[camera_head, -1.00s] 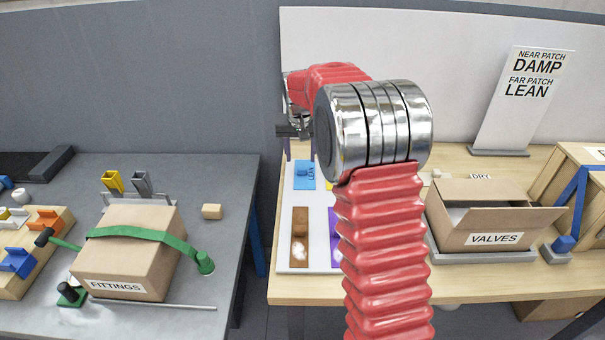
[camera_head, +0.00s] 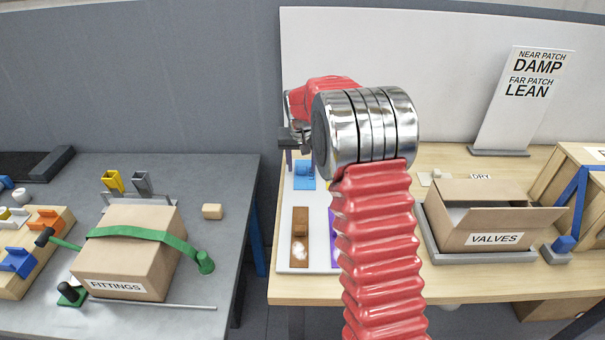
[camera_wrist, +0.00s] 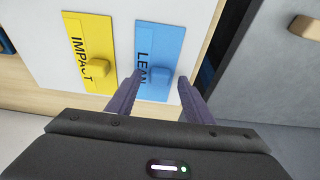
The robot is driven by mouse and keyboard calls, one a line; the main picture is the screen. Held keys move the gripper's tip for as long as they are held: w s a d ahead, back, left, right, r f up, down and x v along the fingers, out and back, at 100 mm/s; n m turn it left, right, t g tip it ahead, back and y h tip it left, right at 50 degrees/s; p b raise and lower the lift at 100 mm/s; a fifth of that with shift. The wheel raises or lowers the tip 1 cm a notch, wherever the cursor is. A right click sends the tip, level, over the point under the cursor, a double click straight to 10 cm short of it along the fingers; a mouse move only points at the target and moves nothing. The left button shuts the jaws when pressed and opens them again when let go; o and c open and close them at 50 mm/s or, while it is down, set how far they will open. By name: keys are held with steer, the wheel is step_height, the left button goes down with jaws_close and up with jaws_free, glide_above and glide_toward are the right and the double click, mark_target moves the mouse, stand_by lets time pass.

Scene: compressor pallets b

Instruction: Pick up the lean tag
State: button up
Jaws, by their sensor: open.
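The lean tag (camera_wrist: 158,50) is a blue plate with "LEAN" in dark letters and a raised blue knob (camera_wrist: 156,76). It lies on a white board (camera_wrist: 113,20). In the head view its blue plate (camera_head: 304,178) shows at the board's back left, partly behind my arm. My gripper (camera_wrist: 160,92) is open in the wrist view, with its two dark fingers on either side of the tag's lower part and the knob between them. Whether the fingers touch the tag cannot be told. In the head view my gripper (camera_head: 289,138) is above the tag, small and dark.
A yellow "IMPACT" tag (camera_wrist: 90,45) lies left of the lean tag in the wrist view. A brown tag (camera_head: 300,238) and a purple tag (camera_head: 333,240) lie nearer on the board. The valves box (camera_head: 490,236) stands right. A gap separates the grey table (camera_head: 220,265) from this one.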

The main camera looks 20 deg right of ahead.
mark_target(302, 168)
steer(key=shift+c, duration=0.5)
steer(key=c, duration=1)
step_height(302, 168, up, 10)
stand_by(0.5)
